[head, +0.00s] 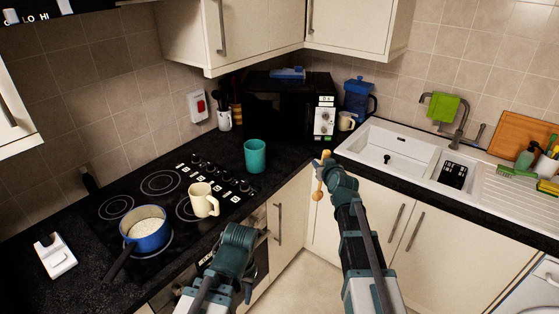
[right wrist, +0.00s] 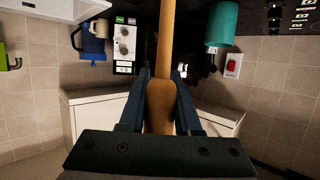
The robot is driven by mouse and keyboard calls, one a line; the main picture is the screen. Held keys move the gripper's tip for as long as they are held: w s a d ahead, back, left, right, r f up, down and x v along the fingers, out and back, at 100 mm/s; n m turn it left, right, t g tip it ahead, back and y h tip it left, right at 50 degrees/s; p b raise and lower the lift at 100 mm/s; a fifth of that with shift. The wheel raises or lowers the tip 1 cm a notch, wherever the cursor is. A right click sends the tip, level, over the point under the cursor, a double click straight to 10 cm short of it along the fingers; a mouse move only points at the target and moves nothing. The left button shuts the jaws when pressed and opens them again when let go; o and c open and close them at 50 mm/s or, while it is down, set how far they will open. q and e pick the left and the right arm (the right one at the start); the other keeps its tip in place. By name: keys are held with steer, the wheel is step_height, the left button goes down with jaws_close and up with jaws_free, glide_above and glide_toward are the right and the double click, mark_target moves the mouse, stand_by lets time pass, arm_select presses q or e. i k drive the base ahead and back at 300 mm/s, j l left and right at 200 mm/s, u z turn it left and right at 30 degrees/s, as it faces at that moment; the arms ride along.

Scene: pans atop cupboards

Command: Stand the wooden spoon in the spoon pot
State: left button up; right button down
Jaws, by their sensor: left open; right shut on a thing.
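The wooden spoon (head: 318,192) is in my right gripper (head: 329,172), in front of the counter corner and above the floor. In the right wrist view the light brown spoon (right wrist: 167,40) runs up from between the two fingers (right wrist: 160,95). A wider part of it lies between them. The teal cylinder that looks like the spoon pot (head: 255,155) stands upright on the counter, left of the right gripper; it also shows in the right wrist view (right wrist: 221,25). My left gripper (head: 262,235) is low, near the hob's front edge; its fingers are hardly visible.
The hob (head: 162,184) holds a blue pan (head: 147,232) with pale contents and a cream mug (head: 204,200). A white pot with dark utensils (head: 224,120) stands behind. A black microwave (head: 285,110) fills the corner; a white sink (head: 395,150) is on the right.

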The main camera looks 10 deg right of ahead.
mark_target(263, 170)
steer(key=i+l, duration=0.15)
steer(key=l, duration=0.25)
steer(key=i+l, duration=0.1)
steer(key=l, duration=0.25)
steer(key=i+l, duration=0.15)
steer(key=l, duration=0.25)
steer(key=i+l, duration=0.15)
steer(key=l, duration=0.2)
steer(key=i+l, duration=0.1)
steer(key=l, duration=0.3)
steer(key=i+l, duration=0.15)
steer(key=l, duration=0.25)
steer(key=i+l, duration=0.15)
steer(key=l, duration=0.2)
steer(key=u, duration=1.3)
